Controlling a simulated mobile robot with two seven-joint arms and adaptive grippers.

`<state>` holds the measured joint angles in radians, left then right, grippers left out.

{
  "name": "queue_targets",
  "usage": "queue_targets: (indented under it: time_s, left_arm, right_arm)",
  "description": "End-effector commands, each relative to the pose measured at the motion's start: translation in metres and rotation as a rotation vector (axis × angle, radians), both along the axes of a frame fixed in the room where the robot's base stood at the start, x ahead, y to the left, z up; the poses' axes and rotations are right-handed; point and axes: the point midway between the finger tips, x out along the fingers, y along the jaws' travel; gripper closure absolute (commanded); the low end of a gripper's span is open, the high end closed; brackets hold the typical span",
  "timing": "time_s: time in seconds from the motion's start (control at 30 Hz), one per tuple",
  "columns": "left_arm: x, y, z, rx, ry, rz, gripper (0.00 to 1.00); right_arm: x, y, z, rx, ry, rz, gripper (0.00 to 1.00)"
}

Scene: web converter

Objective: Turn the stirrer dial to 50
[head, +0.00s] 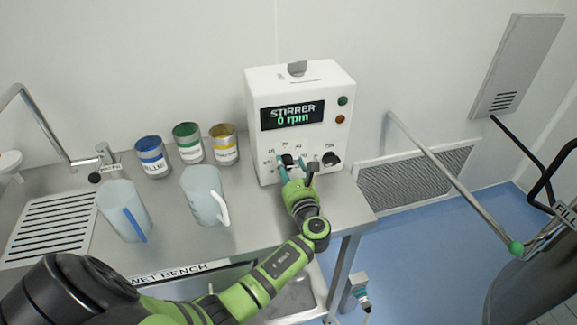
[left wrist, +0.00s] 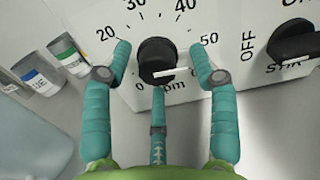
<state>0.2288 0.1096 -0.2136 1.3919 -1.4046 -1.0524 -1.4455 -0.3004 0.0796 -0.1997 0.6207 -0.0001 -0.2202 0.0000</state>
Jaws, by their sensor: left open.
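The stirrer box (head: 262,95) is white and stands on the bench; its display (head: 292,115) reads "STIRRER 0 rpm". The black stirrer dial (left wrist: 156,56) sits inside a printed scale with 0, 20, 30, 40 and 50 legible. A pale pointer bar (left wrist: 172,72) crosses the dial's lower right, its tip to the right, below the 50. My left gripper (head: 292,167) is open at the box's front. In the left wrist view its two teal side fingers stand either side of the dial, with small gaps, and a third finger lies below. My right gripper is not in view.
A black STIR switch (left wrist: 294,42) marked OFF is close right of the dial. Blue, green and yellow labelled cans (head: 188,143) and two jugs (head: 204,195) stand left of the box. A handrail (head: 455,180) is at right.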

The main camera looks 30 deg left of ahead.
Motion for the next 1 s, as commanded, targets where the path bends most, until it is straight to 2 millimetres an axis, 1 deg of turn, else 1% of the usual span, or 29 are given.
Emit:
queue_targets:
  time_s: [0.1,0.3,0.33,0.37,0.4,0.47,0.7,0.87,1.0]
  left_arm:
    - [0.003,0.004,0.0,-0.002,0.0,0.001,0.4]
    - [0.003,0.004,-0.001,-0.002,0.0,0.001,0.4]
    - [0.003,0.004,-0.001,-0.002,0.0,0.001,0.44]
    - [0.003,0.004,-0.001,-0.001,0.001,0.001,0.56]
    - [0.003,0.004,-0.001,-0.001,0.001,0.001,0.72]
    - [0.003,0.004,-0.001,-0.001,0.001,0.0,0.95]
    - [0.003,0.003,-0.003,-0.006,0.0,-0.001,0.96]
    - [0.003,0.003,-0.006,-0.068,-0.071,0.0,0.97]
    - [0.003,0.003,-0.004,-0.077,-0.078,0.0,0.97]
  right_arm:
    - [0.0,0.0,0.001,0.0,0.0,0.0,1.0]
    - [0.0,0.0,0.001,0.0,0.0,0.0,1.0]
    - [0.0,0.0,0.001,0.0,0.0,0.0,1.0]
    - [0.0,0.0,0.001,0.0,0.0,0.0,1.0]
    - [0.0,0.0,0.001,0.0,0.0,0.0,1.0]
    - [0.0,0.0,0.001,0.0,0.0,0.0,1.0]
    - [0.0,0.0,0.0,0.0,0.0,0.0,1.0]
    - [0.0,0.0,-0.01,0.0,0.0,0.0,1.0]
    - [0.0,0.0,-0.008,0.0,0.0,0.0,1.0]
